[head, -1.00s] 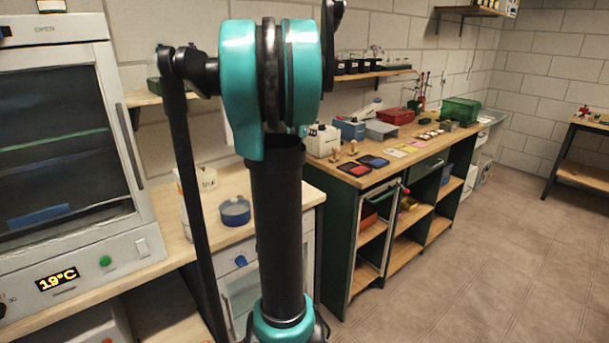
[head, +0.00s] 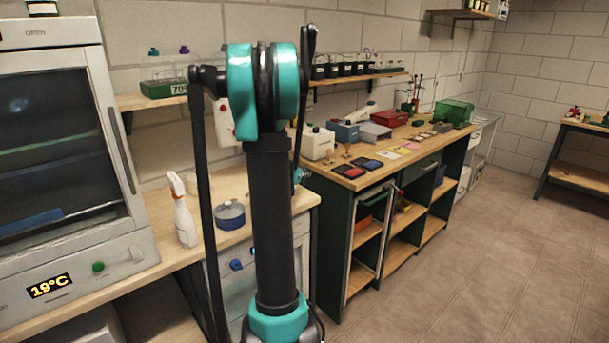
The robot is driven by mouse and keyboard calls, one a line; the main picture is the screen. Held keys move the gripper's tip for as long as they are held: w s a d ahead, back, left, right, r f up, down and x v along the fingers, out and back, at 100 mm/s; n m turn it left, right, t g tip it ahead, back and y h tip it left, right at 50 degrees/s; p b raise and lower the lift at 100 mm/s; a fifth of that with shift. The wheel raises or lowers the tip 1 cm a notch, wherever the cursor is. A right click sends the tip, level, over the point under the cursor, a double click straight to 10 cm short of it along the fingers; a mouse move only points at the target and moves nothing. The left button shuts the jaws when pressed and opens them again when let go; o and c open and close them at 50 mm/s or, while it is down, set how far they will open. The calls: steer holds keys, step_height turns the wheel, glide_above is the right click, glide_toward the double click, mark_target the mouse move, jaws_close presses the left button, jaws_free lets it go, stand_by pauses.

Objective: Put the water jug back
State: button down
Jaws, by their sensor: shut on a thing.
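I cannot make out the water jug in the head view. My arm stands upright in the middle of the picture and covers part of the left bench (head: 150,258). My gripper is not visible; the end of the arm is hidden behind its own upright link. A small teal part shows just right of that link, too little of it to tell what it is. Whatever my gripper holds is hidden too.
A white spray bottle (head: 184,218) and a blue-grey pot (head: 230,215) stand on the left bench beside an oven-like cabinet (head: 60,150). A wall shelf (head: 150,101) holds a green rack (head: 165,89). The long bench (head: 345,171) carries boxes and cards. Floor (head: 480,270) at right is clear.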

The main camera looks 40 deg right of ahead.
steer(key=shift+f, duration=0.25)
steer(key=c, duration=1.7)
jaws_free()
steer(key=shift+r, duration=0.1)
steer(key=shift+s+a+r, duration=0.1)
steer(key=shift+a+r, duration=0.05)
steer(key=shift+a, duration=0.05)
steer(key=v, duration=1.2)
steer(key=s+a+f+n+y, duration=0.4)
steer(key=s+a+f, duration=0.1)
steer(key=a, duration=0.5)
steer(key=s+a+f+n+g+y, duration=0.1)
steer(key=s+a+f+n+y, duration=0.3)
steer(key=a, duration=0.7)
steer(key=s+a+f+n+y, duration=0.4)
steer(key=s+a+f, duration=0.4)
steer(key=a, duration=0.3)
steer(key=shift+s+f+n+g, duration=0.25)
steer(key=shift+s+n+g, duration=0.2)
steer(key=shift+s, duration=0.25)
